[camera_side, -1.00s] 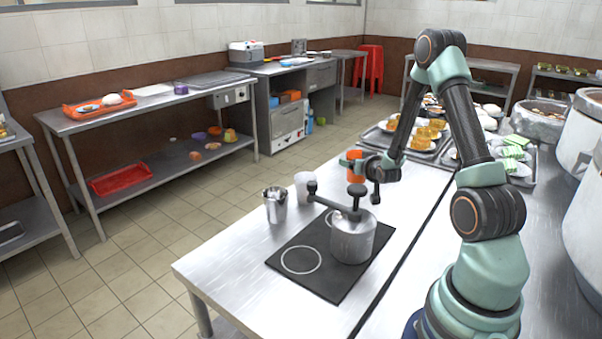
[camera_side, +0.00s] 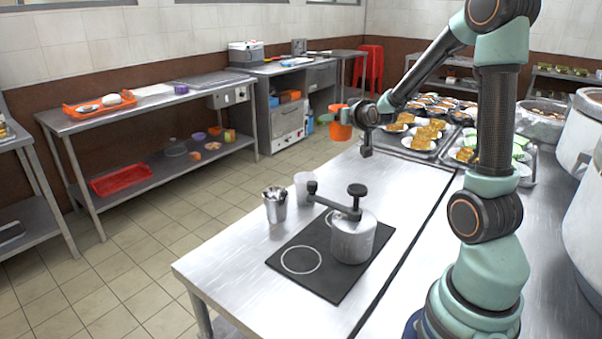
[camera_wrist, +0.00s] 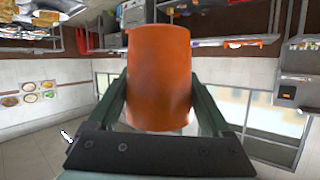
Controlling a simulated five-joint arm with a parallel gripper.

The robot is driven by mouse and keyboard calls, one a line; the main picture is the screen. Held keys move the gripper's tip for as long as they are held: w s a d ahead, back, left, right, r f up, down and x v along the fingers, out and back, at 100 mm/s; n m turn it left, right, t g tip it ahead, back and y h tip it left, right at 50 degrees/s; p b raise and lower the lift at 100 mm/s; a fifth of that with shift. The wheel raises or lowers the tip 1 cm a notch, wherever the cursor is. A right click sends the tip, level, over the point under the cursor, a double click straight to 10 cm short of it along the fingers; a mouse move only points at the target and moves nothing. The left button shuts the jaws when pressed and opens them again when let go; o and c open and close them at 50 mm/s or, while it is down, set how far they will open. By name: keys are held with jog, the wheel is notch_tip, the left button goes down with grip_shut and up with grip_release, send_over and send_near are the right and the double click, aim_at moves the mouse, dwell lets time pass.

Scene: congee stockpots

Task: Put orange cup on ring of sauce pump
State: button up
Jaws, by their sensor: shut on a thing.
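The orange cup (camera_side: 341,130) is held up in the air by my gripper (camera_side: 343,115), beyond and well above the pump. In the wrist view the orange cup (camera_wrist: 160,78) sits between the two fingers, which close on its sides. The grey sauce pump (camera_side: 353,239) stands upright on a black mat (camera_side: 326,285), with its dark spout arm pointing left. A white ring outline (camera_side: 300,260) lies on the mat left of the pump and is empty. Part of another ring line shows behind the pump, mostly hidden by it.
A metal cup (camera_side: 275,206) and a pale cup (camera_side: 304,189) stand behind the mat's left side. Trays of plated food (camera_side: 420,140) fill the far end of the table. Large pots (camera_side: 586,135) stand at right. The table's left front corner is clear.

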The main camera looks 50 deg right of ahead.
jog(key=w+a+r+n+t+y, duration=0.1)
jog(key=a+r+n+y, duration=0.15)
jog(key=a, duration=0.75)
jog(key=w+a+r+n+t+y, duration=0.1)
jog(key=a+r+n+y, duration=0.15)
jog(key=a, duration=0.75)
jog(key=w+a+r+n+t+y, duration=0.1)
jog(key=a+r+n+y, duration=0.15)
jog(key=a, duration=0.75)
jog(key=d+f+m+g+h, duration=0.1)
jog(key=d+f+m+h, duration=0.2)
jog(key=d, duration=0.9)
jog(key=s+d+f+m+g+h, duration=0.1)
jog(key=d+f+m+h, duration=0.2)
jog(key=d, duration=0.9)
jog(key=shift+d, duration=0.4)
jog(key=s+d+f+m+h, duration=0.1)
jog(key=d, duration=0.2)
jog(key=s+d+f+g+h, duration=0.1)
jog(key=s+d, duration=0.1)
jog(key=d, duration=0.2)
jog(key=s+d+f+m+g+h, duration=0.1)
jog(key=s+d, duration=0.1)
jog(key=d, duration=0.1)
jog(key=shift+d+m, duration=0.2)
jog(key=shift+m, duration=0.15)
jog(key=shift+s+d+f, duration=0.1)
jog(key=shift+f, duration=4.95)
jog(key=shift+s+d+f, duration=0.1)
jog(key=shift+f, duration=4.9)
